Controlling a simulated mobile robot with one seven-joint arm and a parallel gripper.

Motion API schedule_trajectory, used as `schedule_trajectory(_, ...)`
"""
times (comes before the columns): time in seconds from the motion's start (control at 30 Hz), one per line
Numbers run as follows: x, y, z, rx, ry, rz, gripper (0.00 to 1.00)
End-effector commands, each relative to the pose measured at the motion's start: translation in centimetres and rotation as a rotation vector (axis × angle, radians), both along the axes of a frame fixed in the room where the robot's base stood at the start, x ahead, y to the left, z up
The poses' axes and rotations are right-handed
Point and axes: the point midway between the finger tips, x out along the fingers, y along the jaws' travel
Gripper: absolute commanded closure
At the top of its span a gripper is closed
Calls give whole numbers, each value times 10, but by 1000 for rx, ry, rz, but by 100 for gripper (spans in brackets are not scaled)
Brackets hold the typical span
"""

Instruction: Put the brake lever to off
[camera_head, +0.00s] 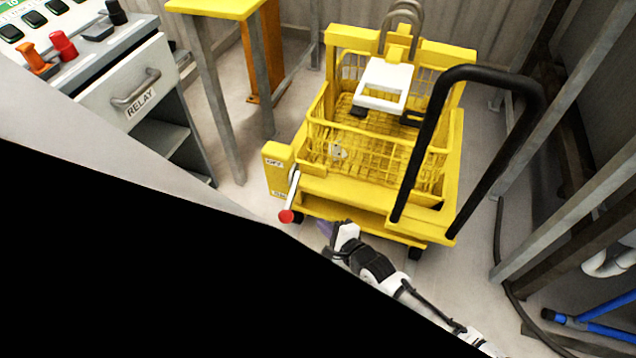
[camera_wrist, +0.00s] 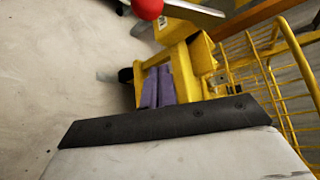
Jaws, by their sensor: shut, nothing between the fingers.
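The brake lever (camera_head: 293,195) is a pale metal bar with a red ball knob (camera_head: 286,216) on the yellow cart's near left corner. It points down, with its knob below the lower label of the yellow brake block (camera_head: 277,176); the block's upper label reads OFF. In the wrist view the lever's red knob (camera_wrist: 148,8) is at the top edge and its bar (camera_wrist: 192,11) runs right. My gripper (camera_head: 326,230) is low in front of the cart, right of the knob and apart from it. Its purple fingers (camera_wrist: 157,88) are together and empty.
The yellow cart (camera_head: 350,190) carries a wire basket (camera_head: 335,150) and a black push handle (camera_head: 440,130). A grey cabinet (camera_head: 130,85) labelled RELAY and a yellow-topped table (camera_head: 213,8) stand to the left. Grey metal frames stand right. Floor left of the cart is clear.

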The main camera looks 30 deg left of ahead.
Motion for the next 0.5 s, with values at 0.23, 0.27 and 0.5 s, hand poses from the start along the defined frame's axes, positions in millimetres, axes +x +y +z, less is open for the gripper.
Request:
schedule_trajectory(0.23, 14, 45, -16, 1, 2, 2, 100)
schedule_trajectory(0.27, 16, 49, -18, 1, 2, 2, 100)
schedule_trajectory(0.5, 21, 74, -22, 1, 2, -1, 100)
